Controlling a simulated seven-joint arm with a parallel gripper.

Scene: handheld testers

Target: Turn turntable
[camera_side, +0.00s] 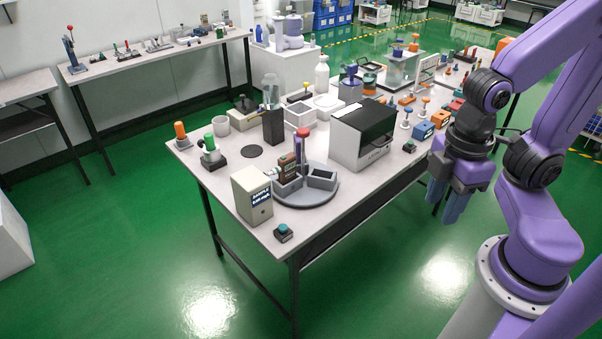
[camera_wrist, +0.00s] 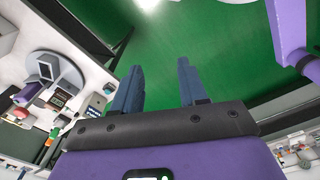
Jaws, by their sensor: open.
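The turntable (camera_side: 318,194) is a round grey disc near the front edge of the white table. A purple post with a red top (camera_side: 302,138), a brown box (camera_side: 287,167) and grey open bins (camera_side: 322,178) stand on it. My gripper (camera_side: 443,203) hangs at the right, off the table's right edge and well apart from the turntable. In the wrist view its two blue fingers (camera_wrist: 158,88) are spread, with only green floor between them.
A white and black boxy machine (camera_side: 364,135) stands between the turntable and my gripper. A beige labelled box (camera_side: 252,194) and a teal-topped button (camera_side: 283,232) stand by the front edge. Bottles and blocks crowd the table (camera_side: 225,183) farther back.

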